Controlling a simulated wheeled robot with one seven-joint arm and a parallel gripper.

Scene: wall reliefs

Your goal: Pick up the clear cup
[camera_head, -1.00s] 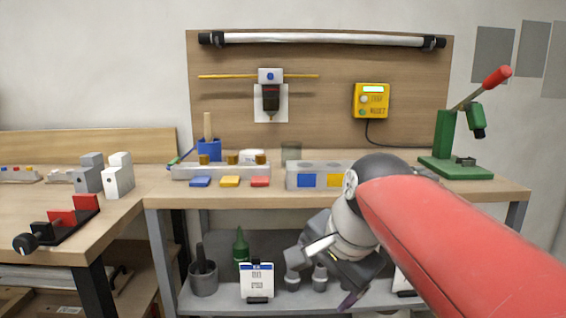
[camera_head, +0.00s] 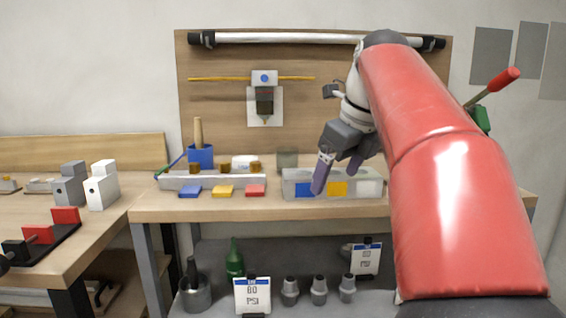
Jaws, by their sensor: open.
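The clear cup (camera_head: 287,159) looks like a see-through, greyish-green cylinder. It stands upright towards the back of the workbench (camera_head: 215,211), behind the left part of a grey block with coloured squares (camera_head: 291,187). The block hides its lower part. My gripper (camera_head: 336,180) is open and empty, with its purple fingers pointing down. In the picture it is to the right of the cup and overlaps the front of the block. I see no contact with the cup.
A grey rack (camera_head: 215,182) stands left of the block, with blue, yellow (camera_head: 222,191) and red pieces before it. A blue holder (camera_head: 200,156) is behind the rack. A tool (camera_head: 264,100) hangs on the backboard. My arm hides the bench's right side.

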